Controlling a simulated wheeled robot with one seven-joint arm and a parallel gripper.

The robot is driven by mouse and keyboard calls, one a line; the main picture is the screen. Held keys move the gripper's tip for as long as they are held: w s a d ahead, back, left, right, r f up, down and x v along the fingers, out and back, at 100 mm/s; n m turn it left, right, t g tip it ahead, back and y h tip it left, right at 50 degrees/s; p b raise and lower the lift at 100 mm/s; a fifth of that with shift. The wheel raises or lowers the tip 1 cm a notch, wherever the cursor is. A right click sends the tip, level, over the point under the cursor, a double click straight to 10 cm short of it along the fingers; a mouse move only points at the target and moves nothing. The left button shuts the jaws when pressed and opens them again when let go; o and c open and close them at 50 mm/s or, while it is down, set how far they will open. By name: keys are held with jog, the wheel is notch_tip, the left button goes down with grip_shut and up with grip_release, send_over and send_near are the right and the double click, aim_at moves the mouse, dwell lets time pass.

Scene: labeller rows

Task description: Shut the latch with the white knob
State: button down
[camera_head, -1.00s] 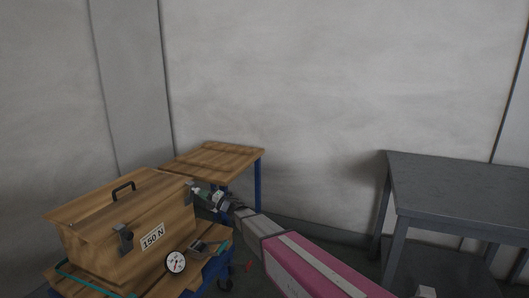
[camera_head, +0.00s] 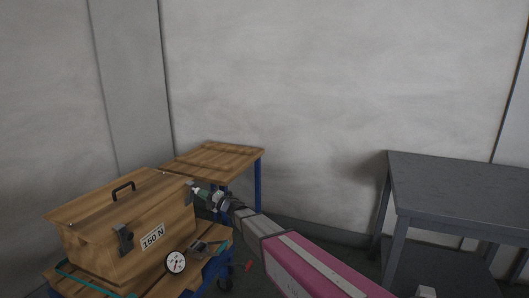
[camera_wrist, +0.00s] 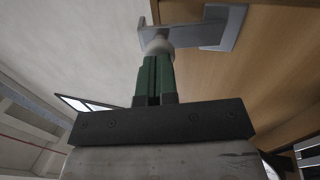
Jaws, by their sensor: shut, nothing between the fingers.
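The wooden box (camera_head: 158,215) has a dark latch (camera_head: 124,239) on its front face and a grey metal latch (camera_wrist: 226,30) at its right end. The right-end latch carries a white knob (camera_wrist: 157,47). My gripper (camera_head: 199,192) is at the right end of the box. In the wrist view, my gripper (camera_wrist: 156,62) has its green fingers shut together, with their tips right at the white knob. The fingertips look to be touching the knob, but I cannot be sure. The fingers hide part of the knob's underside.
The box bears a "150 N" label (camera_head: 153,237) and a black lid handle (camera_head: 123,189). A round dial gauge (camera_head: 176,262) sits in front of it on the cart. A wooden table (camera_head: 214,161) stands behind, and a grey table (camera_head: 455,185) at right.

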jog(key=shift+x, duration=1.05)
dwell(0.9)
jog(key=v, duration=0.5)
dwell(0.5)
